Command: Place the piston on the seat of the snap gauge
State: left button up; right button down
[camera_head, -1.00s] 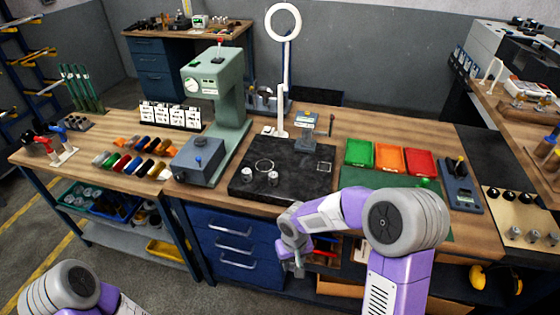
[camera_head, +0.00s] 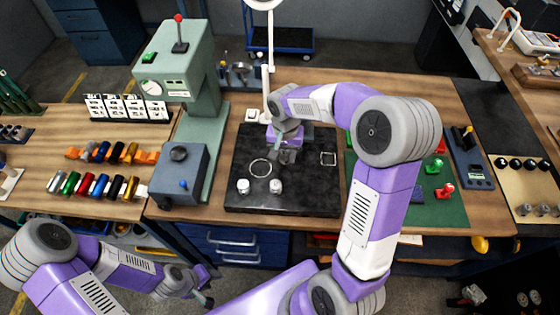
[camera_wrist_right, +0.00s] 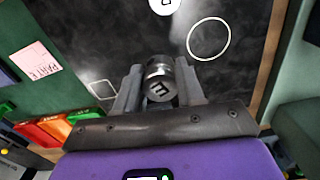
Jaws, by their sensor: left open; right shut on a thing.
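My right gripper (camera_wrist_right: 160,88) is shut on a metal piston (camera_wrist_right: 159,80), whose end face shows a dark letter-like mark in the right wrist view. In the head view this gripper (camera_head: 285,155) hangs over the back of the black slab (camera_head: 300,195). Two more pistons stand on the slab's front left, one at left (camera_head: 243,186) and one at right (camera_head: 275,187). My left gripper (camera_head: 204,286) is open and empty, low in front of the bench.
The slab carries a white circle (camera_head: 260,168) and a white square (camera_head: 328,159). A green press (camera_head: 180,70) and a grey box (camera_head: 180,175) stand to the left. A green mat (camera_head: 430,200) lies at right. A tall white stand (camera_head: 269,60) rises behind.

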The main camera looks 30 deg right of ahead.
aim_at(286, 161)
jog(key=f, duration=0.3)
jog(key=shift+s, duration=0.25)
jog(key=shift+w+f, duration=0.2)
jog(key=shift+f, duration=1.95)
jog(key=shift+f+b, duration=0.2)
jog(key=shift+b, duration=0.2)
jog(key=c, duration=0.7)
grip_release()
